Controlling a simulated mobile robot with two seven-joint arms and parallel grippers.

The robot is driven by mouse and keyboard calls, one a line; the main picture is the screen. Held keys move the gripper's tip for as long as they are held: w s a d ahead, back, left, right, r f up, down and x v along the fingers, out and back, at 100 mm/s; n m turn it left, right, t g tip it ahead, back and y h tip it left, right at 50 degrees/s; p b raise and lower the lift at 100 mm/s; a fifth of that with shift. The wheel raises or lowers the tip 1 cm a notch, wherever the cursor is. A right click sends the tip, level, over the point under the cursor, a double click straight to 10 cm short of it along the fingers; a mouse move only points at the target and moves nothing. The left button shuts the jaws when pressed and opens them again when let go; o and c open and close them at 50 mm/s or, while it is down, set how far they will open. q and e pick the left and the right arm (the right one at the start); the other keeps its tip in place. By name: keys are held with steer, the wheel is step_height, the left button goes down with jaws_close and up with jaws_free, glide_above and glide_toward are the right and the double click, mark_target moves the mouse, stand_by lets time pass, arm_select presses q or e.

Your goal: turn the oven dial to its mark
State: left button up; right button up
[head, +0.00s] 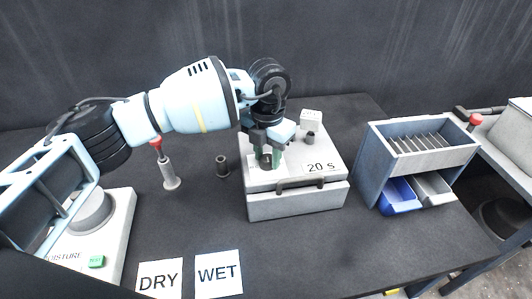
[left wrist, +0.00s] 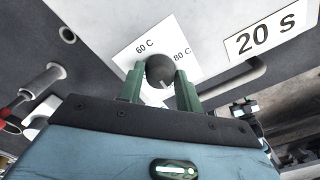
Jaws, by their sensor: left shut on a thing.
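The oven is a grey box (head: 295,207) with a front handle and a "20 S" label (head: 318,167), near the middle of the table in the head view. Its dial (left wrist: 160,66) is a dark round knob on a white plate (left wrist: 128,55) marked "60 C" and "80 C". A short pale line shows on the dial's lower part in the left wrist view. My left gripper (head: 266,160) is over the oven top, its green fingers on both sides of the dial and shut on it. In the head view the gripper hides the dial. My right gripper is not in view.
A grey riffle box (head: 374,165) with blue (head: 398,196) and grey trays stands right of the oven. A red-topped tool (head: 169,175) and a small dark cylinder (head: 222,166) stand left. "DRY" (head: 159,280) and "WET" (head: 219,274) cards lie in front. A moisture device (head: 118,228) is at left.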

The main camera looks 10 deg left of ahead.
mark_target(267, 157)
arm_select(q)
steer(key=shift+r+n, duration=0.1)
steer(key=shift+n, duration=0.2)
steer(key=o, duration=1)
steer(key=shift+r, duration=3.85)
